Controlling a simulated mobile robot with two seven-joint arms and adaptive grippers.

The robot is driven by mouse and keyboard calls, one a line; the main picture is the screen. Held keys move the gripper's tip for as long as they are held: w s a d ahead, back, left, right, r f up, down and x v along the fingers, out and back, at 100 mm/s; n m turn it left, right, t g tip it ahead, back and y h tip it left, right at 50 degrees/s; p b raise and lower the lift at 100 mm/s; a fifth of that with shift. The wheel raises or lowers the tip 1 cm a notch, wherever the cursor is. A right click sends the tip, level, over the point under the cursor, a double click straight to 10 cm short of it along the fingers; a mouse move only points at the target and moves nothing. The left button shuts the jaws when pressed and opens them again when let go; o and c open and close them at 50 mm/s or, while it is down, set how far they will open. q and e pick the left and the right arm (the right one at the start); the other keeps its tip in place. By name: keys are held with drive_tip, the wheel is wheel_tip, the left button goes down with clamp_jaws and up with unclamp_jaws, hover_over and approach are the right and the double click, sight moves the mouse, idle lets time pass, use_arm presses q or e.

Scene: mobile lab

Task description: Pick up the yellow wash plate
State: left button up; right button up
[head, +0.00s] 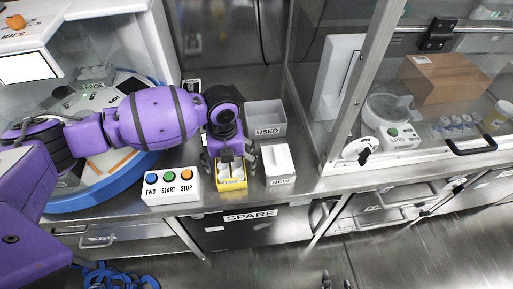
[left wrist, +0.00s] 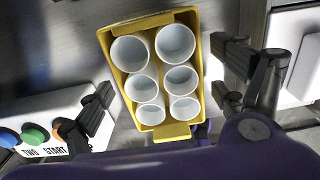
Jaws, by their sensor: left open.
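The yellow wash plate (head: 232,184) is a small yellow tray on the steel counter, between the button box and the bin labelled NEW. In the left wrist view the wash plate (left wrist: 109,50) holds several white round cups and has a yellow tab at its near end. My left gripper (head: 229,163) is above the wash plate, pointing down, and partly hides it. In the left wrist view my left gripper (left wrist: 165,90) is open, with one finger on each side of the plate, apart from its walls. My right gripper is not in view.
A white button box (head: 170,188) with blue, green and orange buttons stands close left of the plate. The NEW bin (head: 280,181) stands close right, with the USED bin (head: 267,131) behind it. A glass enclosure (head: 340,150) rises further right. The counter's front edge is near.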

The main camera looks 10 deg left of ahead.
use_arm(q)
drive_tip(key=shift+f, duration=0.15)
drive_tip(key=shift+c, duration=0.5)
drive_tip(key=c, duration=1.1)
drive_tip(key=shift+c, duration=0.4)
